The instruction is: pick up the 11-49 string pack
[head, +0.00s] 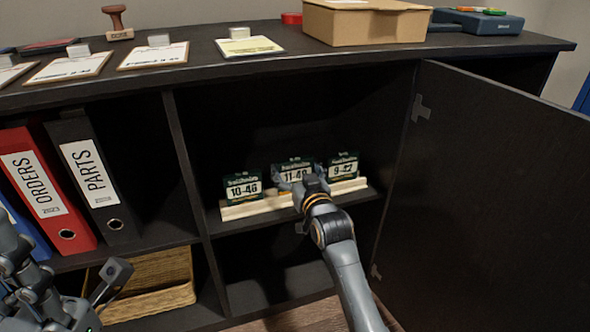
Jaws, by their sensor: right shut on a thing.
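The 11-49 string pack (293,170) is a dark card with a white label, in the middle of three packs on a pale wooden rack (240,211) inside the open cabinet compartment. The 10-46 pack (243,188) stands to its left and the 9-42 pack (343,166) to its right. My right gripper (299,183) is at the 11-49 pack and shut on it, covering its lower part. The pack is still among the others at the rack; whether it touches the rack is hidden. My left gripper (95,297) is low at the left, its fingers unclear.
The cabinet door (490,190) stands open on the right. A divider (187,160) separates the compartment from red and black binders (85,180) on the left. A wicker basket (155,285) sits below. Clipboards (153,56) and a cardboard box (365,24) lie on top.

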